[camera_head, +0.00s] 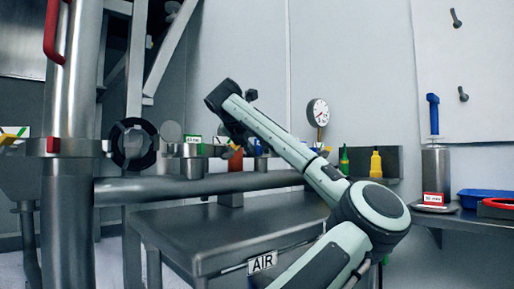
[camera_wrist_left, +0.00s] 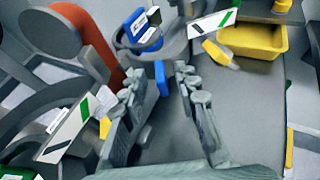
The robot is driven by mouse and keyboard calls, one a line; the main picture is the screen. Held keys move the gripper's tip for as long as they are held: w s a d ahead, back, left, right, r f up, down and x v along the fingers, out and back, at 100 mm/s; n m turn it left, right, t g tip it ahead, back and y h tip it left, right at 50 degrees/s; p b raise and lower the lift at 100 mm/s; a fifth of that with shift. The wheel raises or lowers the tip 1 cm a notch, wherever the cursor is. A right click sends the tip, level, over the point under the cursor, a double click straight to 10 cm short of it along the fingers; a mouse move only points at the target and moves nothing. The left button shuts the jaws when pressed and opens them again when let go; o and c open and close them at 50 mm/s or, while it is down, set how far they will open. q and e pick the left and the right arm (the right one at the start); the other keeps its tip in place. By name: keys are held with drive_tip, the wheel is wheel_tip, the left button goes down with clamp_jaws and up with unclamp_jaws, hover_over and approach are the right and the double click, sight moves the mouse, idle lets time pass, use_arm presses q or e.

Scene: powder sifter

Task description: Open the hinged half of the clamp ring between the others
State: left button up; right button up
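In the left wrist view, a grey clamp ring (camera_wrist_left: 178,50) lies just past my left gripper (camera_wrist_left: 168,75). A blue tab (camera_wrist_left: 162,78) hangs at its near side, between my two fingertips. The fingers are apart, and I see no grip on the tab; whether either finger touches it I cannot tell. In the head view my left gripper (camera_head: 236,126) is dark and partly hidden by its own arm, over the row of fittings behind the pipe. Blue parts (camera_head: 258,148) show just beside it. The ring itself is mostly hidden there. My right gripper is not in view.
A large steel column (camera_head: 72,205) with a red-tabbed band stands at left. In the wrist view, an orange cylinder (camera_wrist_left: 97,40) is at left and a yellow bin (camera_wrist_left: 262,42) at right. A steel table (camera_head: 190,225) is below.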

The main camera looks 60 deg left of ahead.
use_arm(q)
drive_tip(key=v, duration=1.1)
drive_tip(key=shift+s+d, duration=0.2)
drive_tip(key=shift+s, duration=0.05)
drive_tip(key=shift+r, duration=0.1)
